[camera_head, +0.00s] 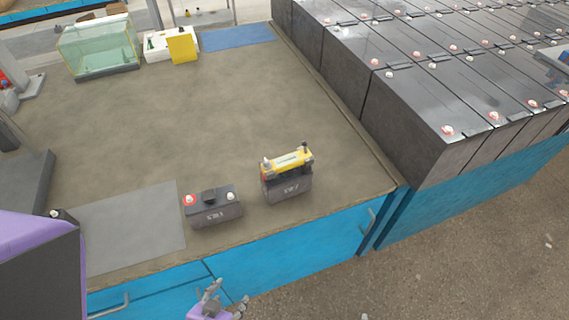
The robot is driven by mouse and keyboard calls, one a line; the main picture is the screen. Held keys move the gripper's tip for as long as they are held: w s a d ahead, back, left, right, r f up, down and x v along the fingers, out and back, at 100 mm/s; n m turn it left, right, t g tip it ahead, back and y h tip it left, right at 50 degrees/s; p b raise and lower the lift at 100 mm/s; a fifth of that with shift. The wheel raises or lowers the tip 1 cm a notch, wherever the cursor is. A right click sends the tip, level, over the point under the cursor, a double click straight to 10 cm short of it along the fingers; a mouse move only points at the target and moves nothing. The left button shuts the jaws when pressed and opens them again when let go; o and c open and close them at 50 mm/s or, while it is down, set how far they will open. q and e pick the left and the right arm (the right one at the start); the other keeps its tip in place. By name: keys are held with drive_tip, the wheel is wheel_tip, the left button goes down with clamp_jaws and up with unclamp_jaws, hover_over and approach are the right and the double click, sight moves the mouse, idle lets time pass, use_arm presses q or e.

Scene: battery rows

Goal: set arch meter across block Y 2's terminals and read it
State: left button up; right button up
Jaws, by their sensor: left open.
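A yellow arch meter (286,162) with dark ends sits on top of the right-hand small dark block (287,188), spanning it from end to end. Its display is too small to read, and whether its feet touch the terminals is hard to tell. A second small dark block (213,213) stands to its left, with a red-ringed terminal, a black cap and a pale terminal on top. The block labels are too blurred to read surely. My left gripper (229,292) is open and empty, below both blocks in the picture, in front of the bench. My right gripper is not clearly visible.
The brown bench top (200,120) is mostly clear, with a grey mat (130,228) at the left front. A glass tank (98,48), a yellow item (182,46) and a blue mat (237,37) lie at the back. Large dark battery rows (420,100) border the right.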

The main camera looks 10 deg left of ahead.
drive_tip(key=shift+w+r, duration=0.1)
drive_tip(key=shift+w, duration=0.15)
drive_tip(key=shift+s+d, duration=0.1)
drive_tip(key=shift+s, duration=0.1)
drive_tip(key=shift+s, duration=0.35)
drive_tip(key=shift+w, duration=0.6)
drive_tip(key=shift+s, duration=0.2)
idle(0.4)
